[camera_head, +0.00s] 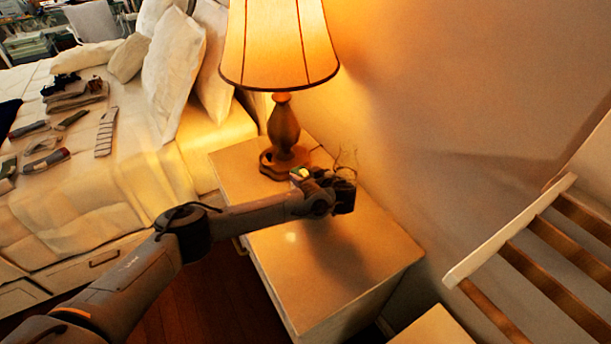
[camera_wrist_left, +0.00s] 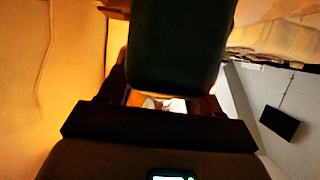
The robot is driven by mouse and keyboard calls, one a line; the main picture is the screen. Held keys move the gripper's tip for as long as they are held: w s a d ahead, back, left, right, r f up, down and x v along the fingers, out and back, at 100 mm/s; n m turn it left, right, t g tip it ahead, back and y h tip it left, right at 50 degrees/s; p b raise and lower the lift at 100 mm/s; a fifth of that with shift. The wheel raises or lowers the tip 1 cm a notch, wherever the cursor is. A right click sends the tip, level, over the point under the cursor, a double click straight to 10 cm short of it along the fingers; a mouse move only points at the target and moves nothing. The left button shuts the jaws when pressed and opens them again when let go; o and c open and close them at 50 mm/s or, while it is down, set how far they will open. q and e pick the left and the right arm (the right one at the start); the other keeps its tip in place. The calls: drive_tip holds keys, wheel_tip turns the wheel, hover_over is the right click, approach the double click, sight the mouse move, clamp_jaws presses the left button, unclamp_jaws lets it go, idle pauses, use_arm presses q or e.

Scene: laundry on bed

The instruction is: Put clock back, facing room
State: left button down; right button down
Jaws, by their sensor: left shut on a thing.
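My left arm reaches in from the left over the white nightstand (camera_head: 360,262). My left gripper (camera_head: 343,192) is above its back part, near the wall. In the left wrist view, a dark green, rounded block (camera_wrist_left: 178,45), which I take to be the clock, sits between the fingers, and the gripper is shut on it. Its face does not show there, so I cannot tell which way it points. In the head view the held thing is mostly hidden by my wrist. I cannot tell whether it touches the nightstand top. My right gripper is not in view.
A lit lamp (camera_head: 281,45) stands on the nightstand close behind my wrist. Thin, wiry strands (camera_head: 347,160) show beside the gripper. The bed with pillows (camera_head: 173,68) and folded clothes is at left. A slatted wooden frame (camera_head: 510,235) is at right. The nightstand's front is clear.

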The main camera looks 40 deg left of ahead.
use_arm(q)
drive_tip(key=shift+c, duration=1)
unclamp_jaws()
drive_tip(key=shift+r+p, duration=0.25)
drive_tip(key=shift+p, duration=0.05)
drive_tip(key=p+v, duration=0.1)
drive_tip(key=v, duration=1.1)
drive_tip(key=shift+s, duration=0.15)
